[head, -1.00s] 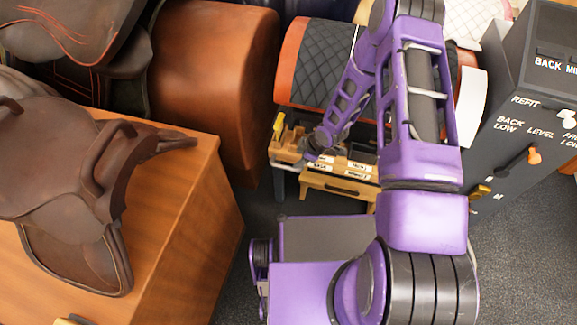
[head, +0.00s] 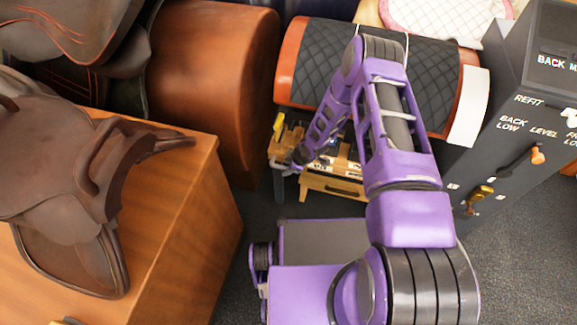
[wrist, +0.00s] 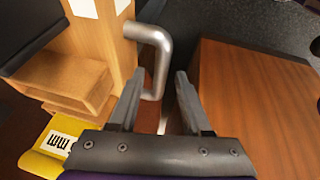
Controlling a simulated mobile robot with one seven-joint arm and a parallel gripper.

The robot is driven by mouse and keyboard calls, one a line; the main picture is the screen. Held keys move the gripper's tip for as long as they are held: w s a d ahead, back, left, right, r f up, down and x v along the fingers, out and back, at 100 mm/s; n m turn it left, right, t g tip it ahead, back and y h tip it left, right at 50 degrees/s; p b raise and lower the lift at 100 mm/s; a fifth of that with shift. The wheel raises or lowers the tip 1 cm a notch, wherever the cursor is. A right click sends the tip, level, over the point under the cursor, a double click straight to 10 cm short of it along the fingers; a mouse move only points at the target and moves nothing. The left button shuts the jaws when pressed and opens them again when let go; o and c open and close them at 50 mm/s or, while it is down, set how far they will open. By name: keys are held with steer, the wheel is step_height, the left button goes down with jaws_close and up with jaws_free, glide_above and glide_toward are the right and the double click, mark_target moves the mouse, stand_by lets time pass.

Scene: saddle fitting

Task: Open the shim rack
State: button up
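The shim rack (head: 333,187) is a low wooden unit with white labels and a drawer-like front, standing below the dark quilted saddle pad in the head view. My arm covers part of it. In the wrist view its wooden side (wrist: 105,45) carries a bent silver handle (wrist: 153,40). My gripper (wrist: 155,88) is open, with the lower end of the handle between its two dark fingers. Whether either finger touches the handle I cannot tell. In the head view my gripper (head: 290,165) is small and dark at the rack's left end.
A wooden bench (head: 185,235) with a brown saddle (head: 85,185) stands left of the rack; its brown side (wrist: 260,105) is close on the right in the wrist view. A yellow labelled piece (wrist: 48,145) lies lower left. A dark lever cabinet (head: 510,130) stands at right.

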jaws_close()
stand_by(1.2)
